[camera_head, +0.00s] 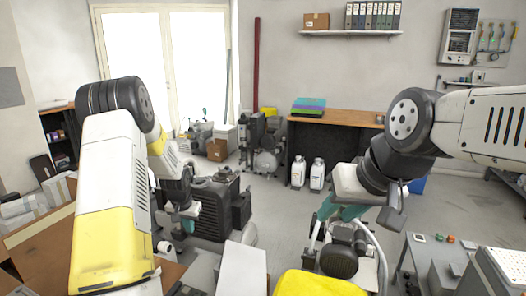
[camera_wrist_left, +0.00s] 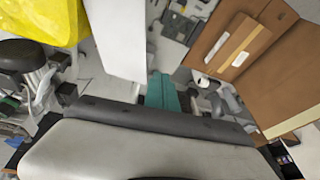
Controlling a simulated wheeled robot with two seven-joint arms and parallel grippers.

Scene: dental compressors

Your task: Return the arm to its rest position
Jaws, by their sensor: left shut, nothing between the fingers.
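My left arm comes in from the left in the head view, white and yellow. Its gripper (camera_head: 188,212) points down in front of a dark ribbed machine (camera_head: 212,205), with teal fingertips partly visible. In the left wrist view the teal fingers (camera_wrist_left: 162,92) are together with nothing between them. My right arm comes in from the right. Its gripper (camera_head: 335,212) hangs with teal fingers above a compressor with a dark motor (camera_head: 340,260); the hand partly hides the fingers, and their spacing is unclear.
A yellow item (camera_head: 318,284) lies at the front centre. Cardboard boxes (camera_head: 38,240) stand at the left, beside my left arm. A grey bench with equipment (camera_head: 440,268) is at the front right. Two white bottles (camera_head: 317,174) stand near the wooden counter (camera_head: 345,119). Some floor is open in the middle.

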